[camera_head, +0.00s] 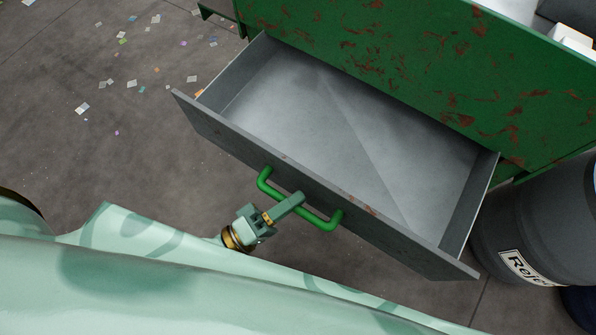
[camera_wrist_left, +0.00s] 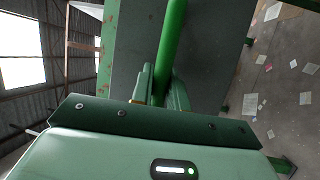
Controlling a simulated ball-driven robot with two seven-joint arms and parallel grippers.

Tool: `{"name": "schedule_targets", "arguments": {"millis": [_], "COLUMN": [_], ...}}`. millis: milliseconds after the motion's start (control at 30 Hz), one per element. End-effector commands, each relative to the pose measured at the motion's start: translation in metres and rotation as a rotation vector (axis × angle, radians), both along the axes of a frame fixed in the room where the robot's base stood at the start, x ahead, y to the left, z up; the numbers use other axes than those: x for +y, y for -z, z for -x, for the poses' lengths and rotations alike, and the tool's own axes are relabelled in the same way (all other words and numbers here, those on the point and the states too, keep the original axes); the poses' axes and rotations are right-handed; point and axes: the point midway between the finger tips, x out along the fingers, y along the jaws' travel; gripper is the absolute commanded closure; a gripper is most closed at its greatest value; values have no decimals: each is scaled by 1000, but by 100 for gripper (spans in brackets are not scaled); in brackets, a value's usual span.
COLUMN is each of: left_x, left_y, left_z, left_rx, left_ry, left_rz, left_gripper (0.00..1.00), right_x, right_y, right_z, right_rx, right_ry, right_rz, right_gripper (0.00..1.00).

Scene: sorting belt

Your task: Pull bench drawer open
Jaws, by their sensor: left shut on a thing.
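The bench drawer (camera_head: 215,128) is a grey, worn metal box that stands well out from the green bench (camera_head: 370,50). Its inside looks empty. A green bar handle (camera_head: 328,222) is fixed to its front. My left gripper (camera_head: 290,203) is shut on the middle of the handle. In the left wrist view the handle (camera_wrist_left: 172,45) runs between the fingers of my left gripper (camera_wrist_left: 160,85), with the grey drawer front (camera_wrist_left: 135,50) behind it. My right gripper is not in view.
A dark grey bin (camera_head: 545,215) with a partly visible "Reje..." label stands close to the drawer's right end. Paper scraps (camera_head: 132,84) lie scattered on the grey floor at the left. The floor before the drawer front looks clear apart from my own body.

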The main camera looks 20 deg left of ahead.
Motion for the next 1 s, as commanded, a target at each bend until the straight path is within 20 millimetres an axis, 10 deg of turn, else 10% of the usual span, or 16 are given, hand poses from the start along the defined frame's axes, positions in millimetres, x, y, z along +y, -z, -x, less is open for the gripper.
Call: {"name": "schedule_targets", "arguments": {"millis": [333,433,1000], "left_x": [0,0,1], "left_y": [2,2,0], "left_z": [2,2,2], "left_rx": [3,3,1], "left_ry": [2,2,0], "left_rz": [-3,-3,-1], "left_gripper": [100,62,62], "right_x": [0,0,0], "right_y": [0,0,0], "right_z": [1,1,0], "right_rx": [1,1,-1], "right_ry": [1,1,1], "right_rz": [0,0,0], "right_gripper": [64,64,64]}}
